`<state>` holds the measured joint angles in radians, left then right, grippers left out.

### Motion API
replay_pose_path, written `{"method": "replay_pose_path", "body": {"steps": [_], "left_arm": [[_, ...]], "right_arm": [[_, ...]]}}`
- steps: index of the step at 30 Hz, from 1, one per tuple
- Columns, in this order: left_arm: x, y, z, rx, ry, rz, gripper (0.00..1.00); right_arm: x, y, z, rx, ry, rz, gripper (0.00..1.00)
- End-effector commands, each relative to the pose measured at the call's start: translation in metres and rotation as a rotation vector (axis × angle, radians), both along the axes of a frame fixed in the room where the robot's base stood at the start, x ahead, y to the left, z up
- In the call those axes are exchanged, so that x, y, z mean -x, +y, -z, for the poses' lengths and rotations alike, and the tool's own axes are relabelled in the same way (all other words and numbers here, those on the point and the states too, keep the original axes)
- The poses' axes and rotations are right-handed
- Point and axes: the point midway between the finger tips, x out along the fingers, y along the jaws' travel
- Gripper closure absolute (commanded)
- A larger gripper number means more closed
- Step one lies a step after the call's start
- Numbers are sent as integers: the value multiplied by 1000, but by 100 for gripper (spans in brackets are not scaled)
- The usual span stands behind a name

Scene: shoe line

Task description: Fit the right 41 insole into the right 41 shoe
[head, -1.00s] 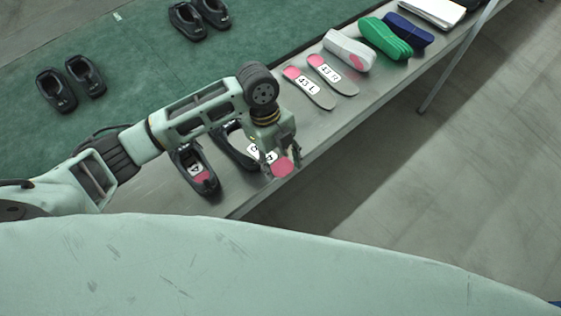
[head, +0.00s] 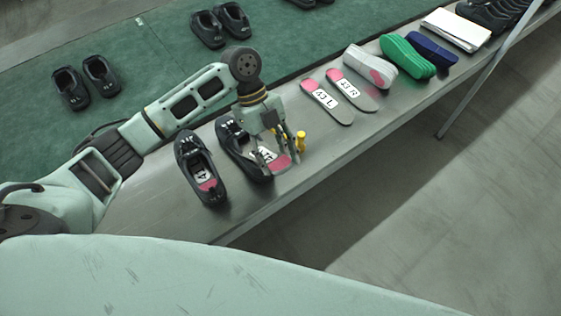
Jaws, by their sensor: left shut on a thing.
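My left gripper (head: 278,152) is shut on a grey insole with a white label and a pink heel (head: 282,163). The label is partly hidden by the fingers, so I cannot read its size. The insole is at the heel end of a black shoe (head: 232,141), the right-hand one of a pair on the bench. Its pink heel sticks out to the right of the shoe. I cannot tell whether its front is inside the opening. The other black shoe (head: 188,150) stands to the left with a labelled, pink-heeled insole inside. My right gripper is not in view.
More black shoes stand on the green surface (head: 160,60) behind.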

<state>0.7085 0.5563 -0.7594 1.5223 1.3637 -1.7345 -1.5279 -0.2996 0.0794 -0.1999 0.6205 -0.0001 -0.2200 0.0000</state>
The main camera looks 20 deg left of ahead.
Motion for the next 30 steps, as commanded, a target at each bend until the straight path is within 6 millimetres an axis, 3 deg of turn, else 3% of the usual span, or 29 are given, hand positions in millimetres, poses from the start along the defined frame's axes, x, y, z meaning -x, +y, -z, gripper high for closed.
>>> {"method": "replay_pose_path", "body": {"steps": [30], "left_arm": [[-39, 51, 33, -56, -42, -1, 75]], "right_arm": [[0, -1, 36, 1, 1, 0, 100]]}}
